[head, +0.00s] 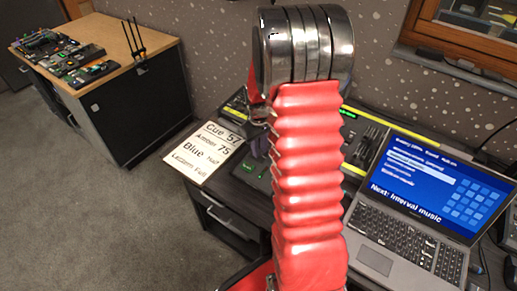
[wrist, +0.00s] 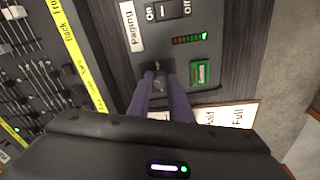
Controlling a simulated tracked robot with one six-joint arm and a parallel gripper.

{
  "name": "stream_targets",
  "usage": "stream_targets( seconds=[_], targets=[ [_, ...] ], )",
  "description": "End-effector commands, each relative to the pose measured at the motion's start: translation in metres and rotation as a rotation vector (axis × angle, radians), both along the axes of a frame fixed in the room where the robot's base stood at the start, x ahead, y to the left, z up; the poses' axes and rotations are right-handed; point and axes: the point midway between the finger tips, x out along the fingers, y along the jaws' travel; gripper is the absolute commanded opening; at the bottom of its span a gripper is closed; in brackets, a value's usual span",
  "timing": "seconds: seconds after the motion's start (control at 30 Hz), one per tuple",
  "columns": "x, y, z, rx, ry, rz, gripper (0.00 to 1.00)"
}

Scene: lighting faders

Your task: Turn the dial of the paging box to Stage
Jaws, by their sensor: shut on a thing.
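The paging box (wrist: 160,42) is a dark panel with a white "Paging" label in the wrist view. Its dark dial (wrist: 160,78) lies between the fingertips of my gripper (wrist: 161,80). The two purple fingers are shut on the dial from either side. The dial's pointer and the position names around it are too small or covered to read. In the head view the box (head: 252,181) is partly hidden behind my red arm, and the dial cannot be made out.
An On/Off rocker switch (wrist: 167,10), a lit level meter (wrist: 190,39) and a green-lit part (wrist: 200,73) sit near the dial. A fader desk (wrist: 30,70) with yellow strips lies alongside. A cue card (head: 207,152) and a laptop (head: 420,195) flank the box.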

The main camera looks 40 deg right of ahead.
Motion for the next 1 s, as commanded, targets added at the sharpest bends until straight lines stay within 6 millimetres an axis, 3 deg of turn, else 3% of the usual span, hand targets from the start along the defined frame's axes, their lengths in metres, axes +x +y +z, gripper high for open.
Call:
stream_targets(
  seconds=[1.0],
  targets=[
    [-0.0059,0.0043,-0.0045,0.037,-0.095,-0.892,0.00]
  ],
)
